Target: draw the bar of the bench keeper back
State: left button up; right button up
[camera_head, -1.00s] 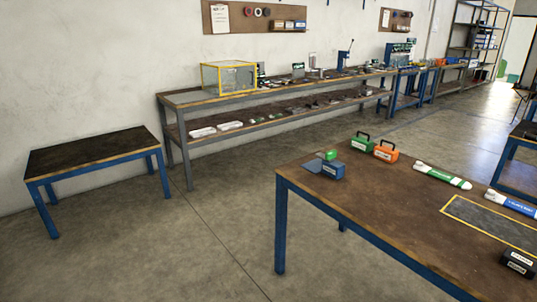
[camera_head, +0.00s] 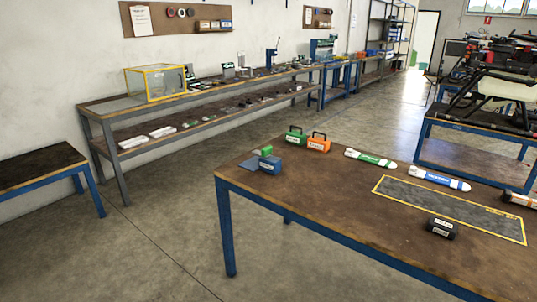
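No part is clearly recognisable as the bench keeper or its bar at this size. A small blue block (camera_head: 270,166) with a green piece (camera_head: 266,151) at its top stands at the far left corner of the brown workbench (camera_head: 330,215). A flat grey-blue plate (camera_head: 250,163) lies beside it. I cannot tell whether this is the keeper. Neither of my grippers is in view.
On the workbench are green (camera_head: 297,136) and orange (camera_head: 318,143) handled boxes, green-white (camera_head: 370,158) and blue-white (camera_head: 439,179) cylinders, a yellow-edged mat (camera_head: 450,205) and a black block (camera_head: 441,228). A drone (camera_head: 500,75) stands behind right. Floor (camera_head: 150,240) is clear at left.

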aim_at(265, 152)
jog(key=i+j+z, duration=0.2)
jog(key=z, duration=0.25)
jog(key=i+j+z, duration=0.2)
jog(key=z, duration=0.2)
jog(key=j, duration=0.1)
